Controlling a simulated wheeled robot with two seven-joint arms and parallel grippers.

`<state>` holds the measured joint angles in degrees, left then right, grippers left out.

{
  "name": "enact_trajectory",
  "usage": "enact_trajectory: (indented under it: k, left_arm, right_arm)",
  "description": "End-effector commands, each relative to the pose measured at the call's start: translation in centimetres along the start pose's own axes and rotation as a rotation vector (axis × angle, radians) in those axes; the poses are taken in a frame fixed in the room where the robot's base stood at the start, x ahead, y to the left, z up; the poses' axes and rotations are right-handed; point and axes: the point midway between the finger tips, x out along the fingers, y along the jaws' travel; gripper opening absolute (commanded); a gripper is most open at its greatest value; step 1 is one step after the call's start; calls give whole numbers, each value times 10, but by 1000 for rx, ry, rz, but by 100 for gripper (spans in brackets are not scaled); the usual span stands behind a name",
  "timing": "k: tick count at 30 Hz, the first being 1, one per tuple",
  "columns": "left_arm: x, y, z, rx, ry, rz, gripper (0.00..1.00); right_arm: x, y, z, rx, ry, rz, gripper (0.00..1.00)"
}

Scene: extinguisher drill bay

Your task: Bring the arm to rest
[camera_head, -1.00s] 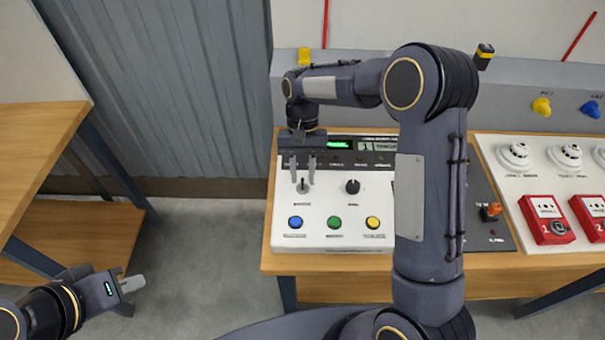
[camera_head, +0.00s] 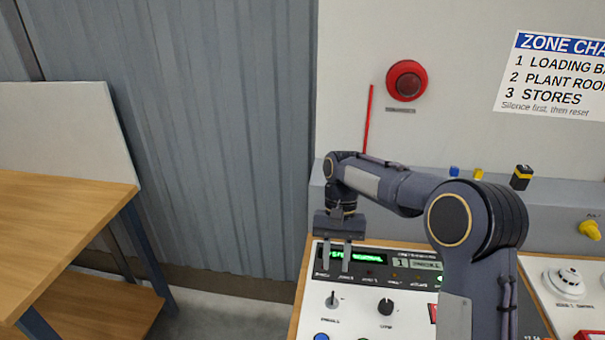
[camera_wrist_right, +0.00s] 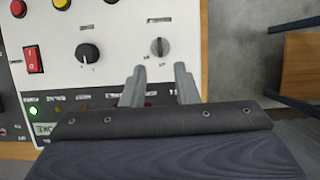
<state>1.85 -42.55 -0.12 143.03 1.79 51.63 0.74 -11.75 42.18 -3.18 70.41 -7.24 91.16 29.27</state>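My right gripper (camera_head: 336,254) is above the upper left of the white control panel (camera_head: 362,308), with its two fingers apart and nothing between them. In the right wrist view the open fingers (camera_wrist_right: 160,86) reach over the panel near a small grey switch (camera_wrist_right: 160,46). I cannot tell whether they touch the panel. A black knob (camera_wrist_right: 88,54) sits beside that switch. A lit green display (camera_head: 358,257) is partly behind the fingers. My right arm crosses in front of the panel's right side. My left gripper does not show in the current views.
A wooden table (camera_head: 60,215) stands at the left, with clear floor (camera_head: 225,312) between it and the panel's bench. A red round alarm (camera_head: 406,81) and a zone chart (camera_head: 555,75) are on the wall. A white detector (camera_head: 565,282) is at the right.

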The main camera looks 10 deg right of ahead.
Motion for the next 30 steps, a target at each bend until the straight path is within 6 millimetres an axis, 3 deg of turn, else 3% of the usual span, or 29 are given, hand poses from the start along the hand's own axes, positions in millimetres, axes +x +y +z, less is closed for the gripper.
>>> enact_trajectory:
  k: [5,9,14,19,24,30]
  left_arm:
    - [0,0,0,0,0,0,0]
    - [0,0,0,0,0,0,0]
    - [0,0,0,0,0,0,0]
    - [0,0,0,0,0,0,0]
    - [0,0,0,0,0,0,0]
    - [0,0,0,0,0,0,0]
  right_arm:
    - [-15,18,17,-16,44,-52,27]
    - [-34,51,54,-53,143,-148,27]
    - [-39,87,107,-102,291,-254,27]
    - [-25,114,162,-144,465,-337,27]
    - [6,127,205,-176,638,-385,27]
    - [37,129,228,-192,772,-403,27]
